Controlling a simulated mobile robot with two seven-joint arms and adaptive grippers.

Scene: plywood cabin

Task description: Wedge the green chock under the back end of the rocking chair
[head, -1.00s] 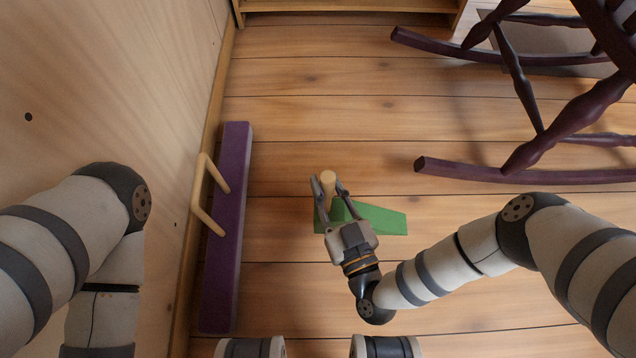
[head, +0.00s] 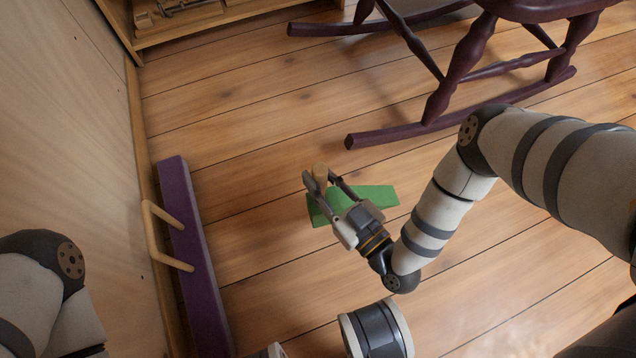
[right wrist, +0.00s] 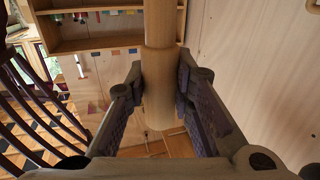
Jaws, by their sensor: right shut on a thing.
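The green chock (head: 377,195) is a wedge with an upright wooden peg handle (head: 320,172). Its thin end points right in the head view. My right gripper (head: 328,182) is shut on the peg, which also shows between the fingers in the right wrist view (right wrist: 158,100). I cannot tell whether the chock touches the floor. The dark purple rocking chair (head: 460,75) stands beyond it, up and right. The near rocker's end (head: 352,141) is apart from the chock, with bare floor between. My left gripper is out of view; only part of that arm shows.
A long purple block (head: 190,255) with a wooden handle (head: 165,235) lies along the plywood wall at left. A wooden shelf (head: 215,18) stands at the back left. The plank floor (head: 250,130) between block, chock and chair is clear.

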